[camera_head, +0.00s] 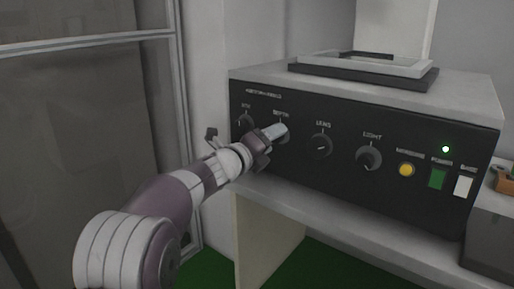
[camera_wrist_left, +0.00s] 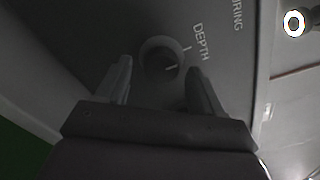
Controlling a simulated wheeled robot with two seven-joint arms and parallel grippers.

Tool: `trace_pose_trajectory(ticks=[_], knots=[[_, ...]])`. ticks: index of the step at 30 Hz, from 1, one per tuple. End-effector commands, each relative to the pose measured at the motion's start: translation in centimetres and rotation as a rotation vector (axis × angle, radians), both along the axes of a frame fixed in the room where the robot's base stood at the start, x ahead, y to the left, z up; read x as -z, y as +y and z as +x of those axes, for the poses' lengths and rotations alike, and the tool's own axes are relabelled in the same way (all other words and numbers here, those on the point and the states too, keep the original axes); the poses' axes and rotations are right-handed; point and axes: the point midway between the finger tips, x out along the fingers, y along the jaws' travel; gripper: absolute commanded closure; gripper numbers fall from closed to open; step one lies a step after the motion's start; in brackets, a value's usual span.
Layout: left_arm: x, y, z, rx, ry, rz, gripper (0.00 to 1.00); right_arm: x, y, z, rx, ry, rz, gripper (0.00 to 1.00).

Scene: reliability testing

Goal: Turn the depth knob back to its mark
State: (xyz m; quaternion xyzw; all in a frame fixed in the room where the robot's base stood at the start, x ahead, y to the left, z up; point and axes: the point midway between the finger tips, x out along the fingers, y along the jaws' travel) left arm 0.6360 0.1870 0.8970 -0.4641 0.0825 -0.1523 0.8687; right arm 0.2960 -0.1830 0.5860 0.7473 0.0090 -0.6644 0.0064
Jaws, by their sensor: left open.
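The depth knob (camera_wrist_left: 160,62) is a dark round knob on the black front panel, under the label DEPTH in the left wrist view. A pale line on the knob and a pale mark on the panel both show, and they do not look aligned. My left gripper (camera_wrist_left: 162,85) is open, with one finger on each side of the knob; I cannot tell whether the fingers touch it. In the head view my left gripper (camera_head: 270,136) is at the panel and hides most of the depth knob. My right gripper is not in view.
The control box (camera_head: 360,95) has a lens knob (camera_head: 321,145), a light knob (camera_head: 368,157), a yellow button (camera_head: 406,170), a green switch (camera_head: 437,178) and a white switch (camera_head: 463,186). Another knob (camera_head: 244,122) is close left of my gripper. The box stands on a pale bench (camera_head: 340,225).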

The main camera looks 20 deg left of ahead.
Motion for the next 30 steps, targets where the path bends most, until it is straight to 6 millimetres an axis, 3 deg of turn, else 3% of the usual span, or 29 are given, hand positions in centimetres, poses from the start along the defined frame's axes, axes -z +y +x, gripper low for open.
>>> trace_pose_trajectory(ticks=[9,13,18,30], knots=[[-0.3,2.8,-7.5,-0.003,-0.001,0.001,0.33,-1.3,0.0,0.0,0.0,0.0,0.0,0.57],[-0.1,3.5,-9.6,-0.002,0.001,-0.001,0.33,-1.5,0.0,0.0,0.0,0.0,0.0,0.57],[0.1,3.8,-10.6,0.0,0.001,0.0,0.33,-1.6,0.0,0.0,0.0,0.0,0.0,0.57],[0.1,3.8,-10.6,0.001,0.001,0.0,0.33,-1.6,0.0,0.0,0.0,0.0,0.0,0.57]])
